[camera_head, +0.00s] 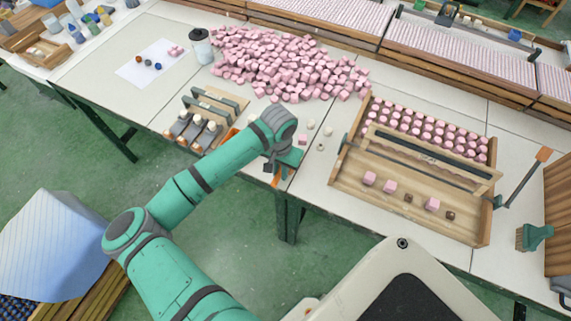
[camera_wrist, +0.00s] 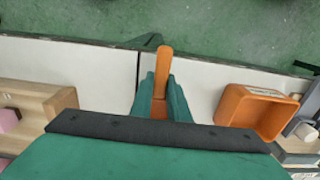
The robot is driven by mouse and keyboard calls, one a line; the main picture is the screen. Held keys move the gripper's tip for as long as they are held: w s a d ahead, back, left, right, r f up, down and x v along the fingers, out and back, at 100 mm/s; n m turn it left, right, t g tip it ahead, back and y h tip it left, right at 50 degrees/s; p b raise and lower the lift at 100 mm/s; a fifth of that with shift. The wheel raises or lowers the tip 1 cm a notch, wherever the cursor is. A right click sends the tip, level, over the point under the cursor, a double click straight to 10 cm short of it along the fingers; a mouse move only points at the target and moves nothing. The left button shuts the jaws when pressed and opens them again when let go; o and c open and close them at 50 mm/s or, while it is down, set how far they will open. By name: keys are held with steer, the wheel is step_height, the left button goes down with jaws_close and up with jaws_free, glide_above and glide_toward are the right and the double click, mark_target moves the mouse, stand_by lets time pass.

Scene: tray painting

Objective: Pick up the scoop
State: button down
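The scoop's orange handle (camera_wrist: 163,62) shows in the wrist view between the two green fingers of my gripper (camera_wrist: 162,90), its rounded end pointing toward the table's front edge. The fingers lie along both sides of the handle with no clear gap, so my gripper looks shut on it. The rest of the scoop is hidden under my gripper. In the head view my gripper (camera_head: 277,172) is low at the front edge of the table, and a bit of orange shows beside it. I cannot tell whether the scoop is clear of the table.
An orange open box (camera_wrist: 238,108) lies right of my gripper in the wrist view. A wooden tray (camera_head: 340,184) with pink cubes stands to the right in the head view. Many loose pink cubes (camera_head: 270,60) are heaped behind. A wooden rack (camera_head: 238,104) stands to the left.

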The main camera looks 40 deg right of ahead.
steer(key=shift+r, duration=0.1)
steer(key=shift+r, duration=0.2)
step_height(320, 180, up, 2)
steer(key=shift+r, duration=0.1)
steer(key=s+a+r, duration=0.1)
steer(key=s+r, duration=0.9)
steer(key=s, duration=0.3)
steer(key=shift+s+a, duration=0.15)
steer(key=shift+s, duration=0.2)
steer(key=shift+r, duration=0.1)
